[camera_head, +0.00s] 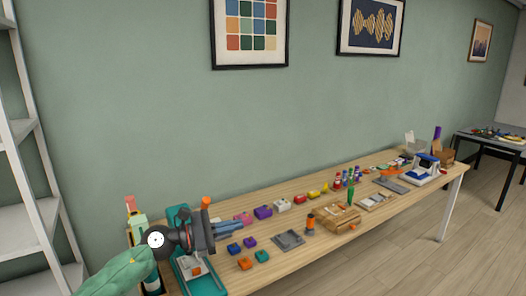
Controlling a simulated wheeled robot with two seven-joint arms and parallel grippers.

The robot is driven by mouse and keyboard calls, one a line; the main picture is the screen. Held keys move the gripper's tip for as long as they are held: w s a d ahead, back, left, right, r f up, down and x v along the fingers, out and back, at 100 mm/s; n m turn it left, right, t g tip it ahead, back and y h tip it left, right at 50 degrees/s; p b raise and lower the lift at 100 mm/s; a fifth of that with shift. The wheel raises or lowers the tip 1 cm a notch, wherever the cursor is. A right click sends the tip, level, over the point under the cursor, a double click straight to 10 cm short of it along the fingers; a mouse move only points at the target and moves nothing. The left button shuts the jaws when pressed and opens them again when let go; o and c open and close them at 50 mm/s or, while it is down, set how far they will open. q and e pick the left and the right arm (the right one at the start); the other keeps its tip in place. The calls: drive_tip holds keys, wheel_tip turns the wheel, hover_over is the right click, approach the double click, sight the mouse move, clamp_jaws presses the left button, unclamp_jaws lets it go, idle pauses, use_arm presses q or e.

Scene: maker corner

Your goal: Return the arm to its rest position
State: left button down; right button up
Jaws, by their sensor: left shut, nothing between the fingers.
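My left arm comes in from the lower left with a green sleeve. My left gripper (222,231) is shut and empty, above the left end of the long wooden table (275,271). It points to the right and partly hides a teal tool stand or frame (180,216) behind and below it. My right gripper is not in view.
Small coloured blocks (263,212) stand in a row along the table's back. A grey tray (288,239), a wooden holder (340,217) and a blue-white device (425,167) stand further right. White shelves (20,130) rise at left. Floor at lower right is clear.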

use_arm(q)
drive_tip(key=s+a+f+m+t+y, duration=0.55)
drive_tip(key=f+m+y, duration=0.35)
drive_tip(key=m, duration=0.6)
drive_tip(key=s+a+f+m+t+y, duration=0.45)
drive_tip(key=a+f+m+y, duration=0.35)
drive_tip(key=m, duration=0.7)
drive_tip(key=s+f+n+g, duration=0.6)
drive_tip(key=s+f, duration=0.3)
drive_tip(key=s, duration=0.4)
drive_tip(key=s+f+n+g, duration=0.55)
drive_tip(key=s+f, duration=0.35)
drive_tip(key=s, duration=0.5)
drive_tip(key=s+d+f+g, duration=0.1)
drive_tip(key=d+f, duration=0.1)
drive_tip(key=f, duration=1.4)
drive_tip(key=s+d+f+g, duration=0.2)
drive_tip(key=d+f, duration=0.1)
drive_tip(key=f, duration=1.2)
drive_tip(key=shift+s+f, duration=0.2)
drive_tip(key=shift+f, duration=0.2)
